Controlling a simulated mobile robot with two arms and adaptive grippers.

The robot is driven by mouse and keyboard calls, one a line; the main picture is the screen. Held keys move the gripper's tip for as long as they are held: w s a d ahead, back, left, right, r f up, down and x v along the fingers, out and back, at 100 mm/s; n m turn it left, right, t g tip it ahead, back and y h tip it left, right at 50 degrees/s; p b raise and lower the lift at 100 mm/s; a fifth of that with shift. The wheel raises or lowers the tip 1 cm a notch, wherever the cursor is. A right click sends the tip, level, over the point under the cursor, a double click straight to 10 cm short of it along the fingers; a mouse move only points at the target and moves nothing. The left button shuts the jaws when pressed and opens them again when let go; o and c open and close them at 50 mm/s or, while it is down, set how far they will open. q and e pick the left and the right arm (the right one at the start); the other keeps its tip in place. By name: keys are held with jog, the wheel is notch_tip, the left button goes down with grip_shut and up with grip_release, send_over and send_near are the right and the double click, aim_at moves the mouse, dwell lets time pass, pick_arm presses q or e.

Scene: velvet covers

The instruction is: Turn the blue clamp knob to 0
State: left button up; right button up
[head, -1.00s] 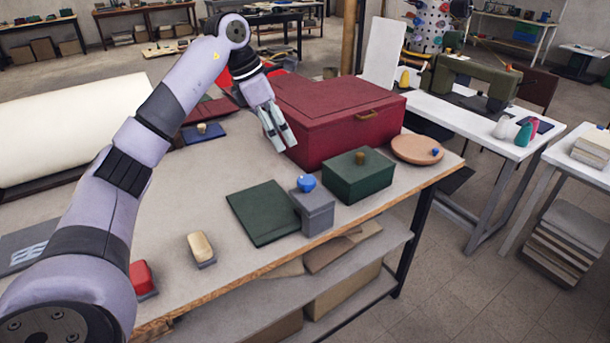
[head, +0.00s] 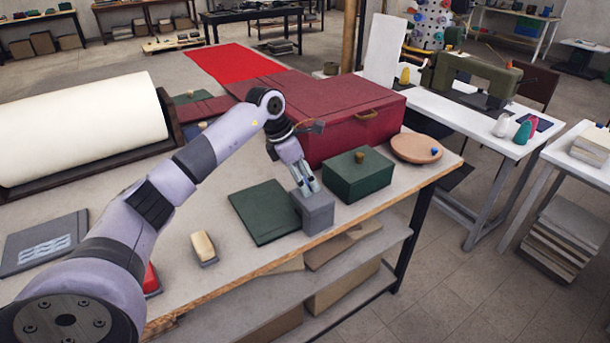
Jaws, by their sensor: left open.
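The grey clamp block (head: 318,213) stands near the front edge of the workbench, at the right edge of a flat dark green panel. My left gripper (head: 308,187) is open, pointing down at the top of this block. The blue clamp knob (head: 303,186) is mostly hidden by the fingers, with only a little blue showing between them. I cannot tell whether the fingers touch it. No number or mark on the knob can be read. My right gripper is not in view.
A dark green box (head: 357,180) with a wooden knob stands just right of the block. A large red case (head: 350,130) is behind the gripper. A round tan dish (head: 417,150) is further right. The green panel (head: 262,212) and a cream-topped brush (head: 203,247) lie left.

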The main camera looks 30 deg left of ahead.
pick_arm(q)
jog(key=shift+c, duration=0.4)
jog(key=c, duration=1.1)
jog(key=shift+o, duration=0.2)
jog(key=shift+n, duration=0.3)
jog(key=n+y, duration=0.1)
jog(key=n, duration=0.1)
jog(key=n+t+b, duration=0.1)
jog(key=n, duration=0.1)
jog(key=shift+d+n+y, duration=0.1)
jog(key=shift+n+y, duration=0.2)
jog(key=shift+y, duration=0.1)
jog(key=n+y, duration=0.1)
jog(key=n, duration=0.1)
jog(key=n+y+b, duration=0.1)
jog(key=n, duration=0.2)
jog(key=shift+d, duration=0.15)
jog(key=n+y+b, duration=0.1)
jog(key=n, duration=0.2)
jog(key=n+y+b, duration=0.1)
jog(key=n, duration=0.1)
jog(key=shift+d+n+g, duration=0.15)
jog(key=shift+n+g, duration=0.15)
jog(key=shift+n, duration=0.1)
jog(key=n+g+y+b, duration=0.1)
jog(key=n, duration=0.3)
jog(key=shift+w+n, duration=0.1)
jog(key=shift+n, duration=0.3)
jog(key=shift+g, duration=0.3)
